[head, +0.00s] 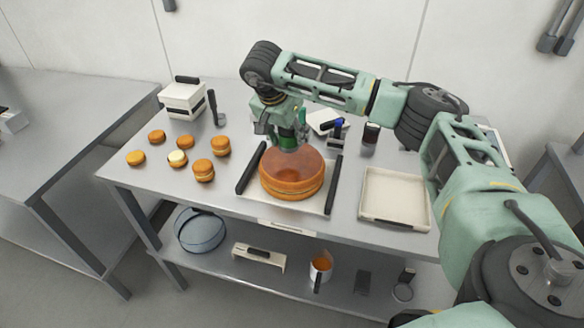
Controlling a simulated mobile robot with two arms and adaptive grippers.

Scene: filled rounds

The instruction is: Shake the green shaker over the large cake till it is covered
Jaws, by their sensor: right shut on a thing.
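The large cake (290,182) is a round, orange-brown layered cake on a white tray (255,202) with dark handles, on the metal table. My right gripper (287,130) is shut on the green shaker (289,143) and holds it just above the back part of the cake. The shaker looks tilted or turned downward; the gripper hides part of it. The cake's top looks reddish-brown, and I cannot make out any clear coating on it. My left gripper is not in view.
Several small round cakes (203,170) stand on the table's left part. A white box (182,100) is behind them. An empty pale tray (394,222) lies right of the cake. A dark jar (371,133) stands at the back right. A lower shelf holds a pan (201,231) and a cup (321,266).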

